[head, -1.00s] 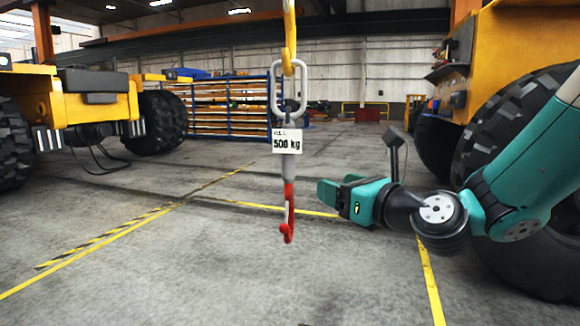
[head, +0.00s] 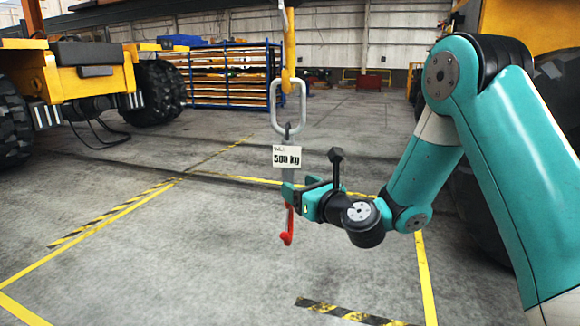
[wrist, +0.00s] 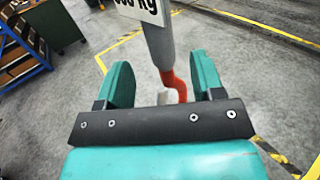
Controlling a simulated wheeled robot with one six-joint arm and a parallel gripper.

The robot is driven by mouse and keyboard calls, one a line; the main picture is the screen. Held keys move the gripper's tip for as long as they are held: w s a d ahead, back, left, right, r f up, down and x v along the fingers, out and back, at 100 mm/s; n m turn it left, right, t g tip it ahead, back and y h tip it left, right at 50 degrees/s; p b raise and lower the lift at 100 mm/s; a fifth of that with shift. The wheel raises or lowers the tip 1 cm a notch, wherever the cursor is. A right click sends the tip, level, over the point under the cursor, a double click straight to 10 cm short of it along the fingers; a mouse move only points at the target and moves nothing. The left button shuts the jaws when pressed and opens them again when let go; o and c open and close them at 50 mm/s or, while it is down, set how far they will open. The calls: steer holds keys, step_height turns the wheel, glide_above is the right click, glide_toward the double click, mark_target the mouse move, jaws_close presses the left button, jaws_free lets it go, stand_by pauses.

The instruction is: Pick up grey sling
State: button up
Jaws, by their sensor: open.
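The grey sling (head: 289,174) hangs upright from a yellow hook (head: 289,58) by a pale metal link (head: 288,104). It carries a white "500 kg" tag (head: 287,157) and ends in a red hook (head: 287,225). My gripper (head: 291,193) is open at the sling's lower part, below the tag and just above the red hook. In the wrist view, the sling (wrist: 160,45) shows between the two open fingers (wrist: 163,72), with gaps on both sides. I cannot tell how deep between them it sits. The fingers hide part of the sling in the head view.
A yellow vehicle (head: 80,90) stands at the left and another (head: 530,25) at the right, behind my arm. A blue rack (head: 230,88) is at the back. Yellow lines (head: 100,240) mark the floor, which is clear around the sling.

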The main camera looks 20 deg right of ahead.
mark_target(291, 179)
steer(key=p+x, duration=0.1)
steer(key=x, duration=0.1)
steer(key=r+p+x, duration=0.1)
steer(key=p+x, duration=0.1)
steer(key=shift+w, duration=0.1)
steer(key=shift+w+a+f+p, duration=0.15)
steer(key=shift+w+f+p, duration=0.2)
steer(key=shift+w, duration=0.15)
jaws_close()
steer(key=shift+r, duration=0.2)
